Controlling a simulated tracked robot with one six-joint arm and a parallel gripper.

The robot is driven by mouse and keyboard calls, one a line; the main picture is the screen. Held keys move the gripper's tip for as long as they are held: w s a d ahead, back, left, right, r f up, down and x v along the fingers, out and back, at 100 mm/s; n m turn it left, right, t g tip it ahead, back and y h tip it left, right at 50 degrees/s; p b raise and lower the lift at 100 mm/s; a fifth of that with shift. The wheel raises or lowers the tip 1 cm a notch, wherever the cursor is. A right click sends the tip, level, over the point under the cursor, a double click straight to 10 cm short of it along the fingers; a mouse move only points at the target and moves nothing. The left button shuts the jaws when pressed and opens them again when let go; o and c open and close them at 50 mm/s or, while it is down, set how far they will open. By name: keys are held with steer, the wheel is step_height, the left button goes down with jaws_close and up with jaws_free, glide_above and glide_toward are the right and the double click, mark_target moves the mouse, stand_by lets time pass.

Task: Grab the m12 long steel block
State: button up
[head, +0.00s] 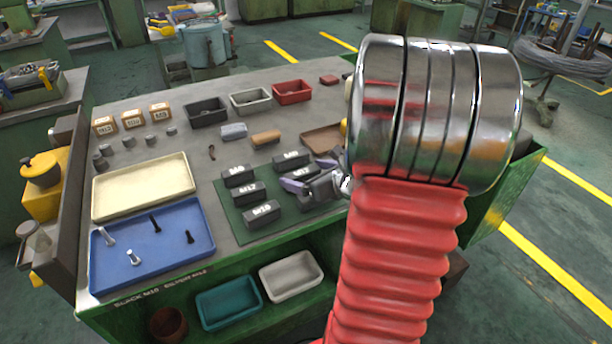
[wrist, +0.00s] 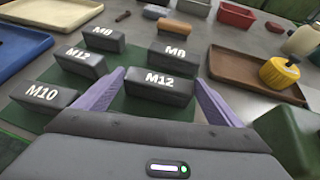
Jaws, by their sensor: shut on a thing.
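My gripper (wrist: 160,78) has its two purple fingers at the left and right ends of a dark grey block marked M12 (wrist: 158,92), shut on it. The block appears at or very near the green mat (wrist: 25,110); I cannot tell if it is lifted. In the head view my gripper (head: 309,175) covers much of this block. A second M12 block (head: 250,193) lies to its left. Two M8 blocks (head: 238,176) (head: 291,160) lie behind, and an M10 block (head: 262,215) lies at the front left.
A cream tray (head: 145,187) and a blue tray (head: 150,262) with bolts lie left.

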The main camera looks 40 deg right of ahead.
step_height(320, 180, up, 10)
steer(key=shift+f, duration=0.2)
stand_by(0.3)
